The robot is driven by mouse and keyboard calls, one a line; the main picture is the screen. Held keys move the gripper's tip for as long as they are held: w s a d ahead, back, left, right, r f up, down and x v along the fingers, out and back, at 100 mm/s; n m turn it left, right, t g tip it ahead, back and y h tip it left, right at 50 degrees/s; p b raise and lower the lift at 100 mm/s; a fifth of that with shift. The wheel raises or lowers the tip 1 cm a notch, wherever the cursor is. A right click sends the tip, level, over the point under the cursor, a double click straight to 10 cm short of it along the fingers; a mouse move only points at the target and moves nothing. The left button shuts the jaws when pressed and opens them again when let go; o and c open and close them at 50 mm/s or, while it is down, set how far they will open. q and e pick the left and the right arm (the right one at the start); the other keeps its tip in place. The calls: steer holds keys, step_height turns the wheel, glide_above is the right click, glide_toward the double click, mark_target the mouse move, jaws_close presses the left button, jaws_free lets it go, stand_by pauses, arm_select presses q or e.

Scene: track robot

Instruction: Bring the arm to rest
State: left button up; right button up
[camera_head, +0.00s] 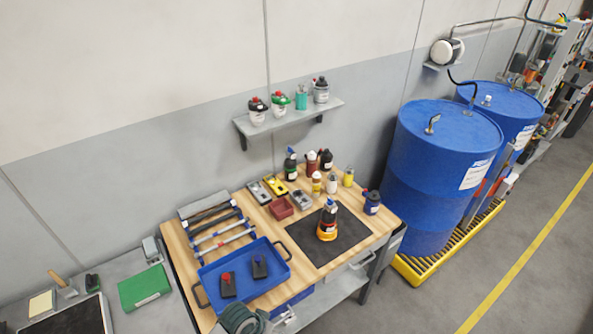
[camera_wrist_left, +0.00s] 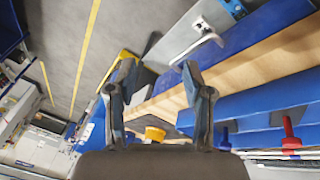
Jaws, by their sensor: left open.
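My left gripper (camera_wrist_left: 160,78) shows in the left wrist view with its two fingers apart and nothing between them. The wooden bench edge (camera_wrist_left: 222,70) and a blue tray (camera_wrist_left: 250,107) lie beyond and to the right of the fingers there. My right gripper is in neither view.
The wooden workbench (camera_head: 180,268) carries a blue tray (camera_head: 213,272) with two dark items, a black mat (camera_head: 350,236) with an orange-and-black bottle (camera_head: 327,222), and several bottles. Blue drums (camera_head: 432,165) stand right on a yellow pallet (camera_head: 420,266). Floor beyond is clear.

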arm_select(q)
steer(key=s+a+f+n+t+y, duration=0.2)
steer(key=s+a+f+y, duration=0.15)
steer(key=s+a, duration=1.05)
step_height(320, 180, down, 25)
steer(key=s+g, duration=0.2)
steer(key=s+a+f+g, duration=0.1)
steer(key=s+a+f, duration=0.2)
steer(key=s+f, duration=1.5)
steer(key=shift+f+b, duration=0.15)
steer(key=shift+b, duration=0.25)
